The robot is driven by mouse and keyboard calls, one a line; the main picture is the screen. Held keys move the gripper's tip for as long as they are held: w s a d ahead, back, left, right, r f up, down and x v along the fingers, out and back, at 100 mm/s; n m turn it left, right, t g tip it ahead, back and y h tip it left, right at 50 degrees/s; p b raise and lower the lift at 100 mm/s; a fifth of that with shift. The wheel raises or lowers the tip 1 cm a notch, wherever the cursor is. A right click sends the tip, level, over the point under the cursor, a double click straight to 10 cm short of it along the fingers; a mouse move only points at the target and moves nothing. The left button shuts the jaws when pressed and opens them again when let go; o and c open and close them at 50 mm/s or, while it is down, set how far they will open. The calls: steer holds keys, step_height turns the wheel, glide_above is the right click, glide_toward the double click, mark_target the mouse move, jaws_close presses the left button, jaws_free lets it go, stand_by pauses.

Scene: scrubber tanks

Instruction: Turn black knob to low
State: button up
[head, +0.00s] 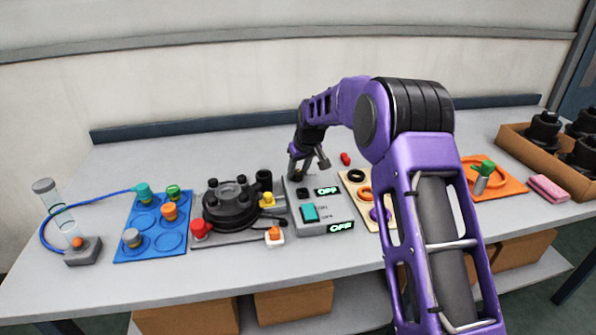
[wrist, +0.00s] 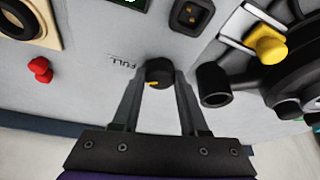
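The black knob (wrist: 159,73) is round, with a small orange mark on its rim, and sits on the grey control panel (wrist: 150,25). In the wrist view the knob shows between my gripper's (wrist: 159,78) two fingertips, which lie on either side of it. Whether they touch it, I cannot tell. The printed word FULL (wrist: 122,60) is beside the knob; no low label is readable. In the head view my gripper (head: 308,167) is open, fingers spread, over the back end of the panel (head: 330,215). The knob is not clear there.
A small red piece (head: 345,158) lies behind.

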jaws_close()
steer(key=shift+n, duration=0.3)
steer(key=n+g+p, duration=0.1)
steer(key=n, duration=0.1)
steer(key=n+y+p, duration=0.1)
steer(key=n, duration=0.2)
steer(key=shift+w+d+r+g+y, duration=0.1)
steer(key=shift+w+d+g+y, duration=0.1)
steer(key=shift+g+y, duration=0.15)
steer(key=n+g+p, duration=0.1)
steer(key=n, duration=0.2)
steer(key=n+g+p, duration=0.1)
steer(key=n, duration=0.2)
steer(key=shift+w+y+p, duration=0.15)
steer(key=shift+y+p, duration=0.1)
steer(key=shift+p, duration=0.05)
steer(key=shift+n+g, duration=0.25)
steer(key=shift+n, duration=0.05)
steer(key=o, duration=0.6)
jaws_free()
steer(key=shift+o, duration=0.2)
